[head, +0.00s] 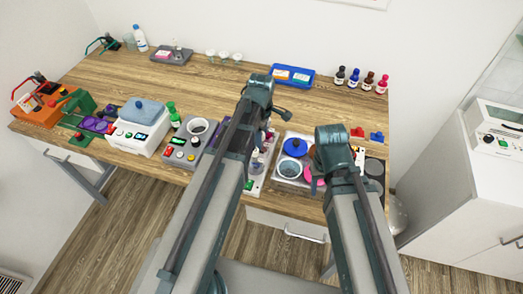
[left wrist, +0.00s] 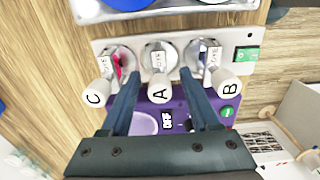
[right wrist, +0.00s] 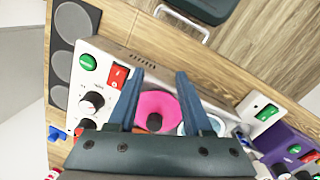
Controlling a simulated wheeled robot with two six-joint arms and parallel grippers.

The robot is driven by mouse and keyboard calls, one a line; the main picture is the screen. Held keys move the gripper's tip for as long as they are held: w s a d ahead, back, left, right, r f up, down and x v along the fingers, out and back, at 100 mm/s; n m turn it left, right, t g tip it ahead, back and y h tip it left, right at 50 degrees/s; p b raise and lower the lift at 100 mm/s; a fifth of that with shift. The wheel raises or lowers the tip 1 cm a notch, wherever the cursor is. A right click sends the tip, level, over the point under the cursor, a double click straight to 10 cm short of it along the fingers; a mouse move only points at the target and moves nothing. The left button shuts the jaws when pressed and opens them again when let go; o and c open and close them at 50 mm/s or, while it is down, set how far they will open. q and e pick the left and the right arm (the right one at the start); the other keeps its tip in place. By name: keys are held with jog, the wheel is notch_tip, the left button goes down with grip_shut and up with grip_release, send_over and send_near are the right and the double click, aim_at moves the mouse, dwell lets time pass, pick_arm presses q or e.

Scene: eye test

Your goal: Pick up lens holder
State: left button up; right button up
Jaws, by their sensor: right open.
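I cannot tell for certain which thing is the lens holder. In the left wrist view my left gripper (left wrist: 161,76) is open. Its fingers are on either side of a white knob marked A (left wrist: 159,90), apart from each other; contact is unclear. Similar knobs marked C (left wrist: 97,93) and B (left wrist: 229,89) flank it, by silver cups labelled DYE. In the right wrist view my right gripper (right wrist: 160,78) is open over a pink disc (right wrist: 157,106) with a dark centre, which it does not grip. In the head view my arms hide much of both grippers.
A purple device (left wrist: 180,115) adjoins the dye panel (left wrist: 130,47). A white control box (right wrist: 105,62) stands beside the pink disc. In the head view, a blue tray (head: 292,76), several bottles (head: 354,78) and a blue-topped white device (head: 140,138) stand on the wooden bench (head: 210,85).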

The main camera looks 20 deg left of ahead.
pick_arm(q)
grip_shut()
dwell(1.2)
